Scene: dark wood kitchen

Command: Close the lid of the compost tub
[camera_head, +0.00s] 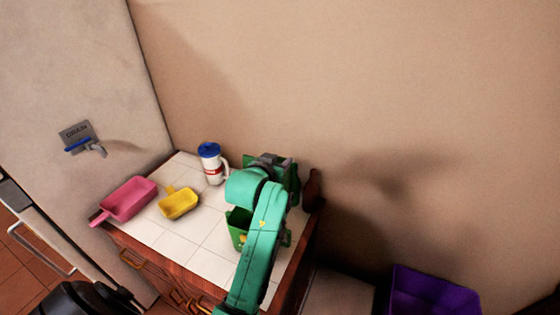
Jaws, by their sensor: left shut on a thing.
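The green compost tub (236,229) stands on the white tiled counter, mostly hidden behind my teal left arm. Its left front side shows, with a dark opening at the top. The green lid (291,180) shows behind and to the right of my arm and looks raised, though its exact angle is hard to tell. My left gripper (270,161) is at the lid's upper edge and shut on it; the fingertips are partly hidden by my wrist. My right gripper is not in view.
A pink scoop (130,199), a yellow scoop (179,204) and a white cup with a blue lid (212,164) stand left of the tub. A brown item (313,187) is close on the right. A purple bin (432,293) is lower right. The wall is behind.

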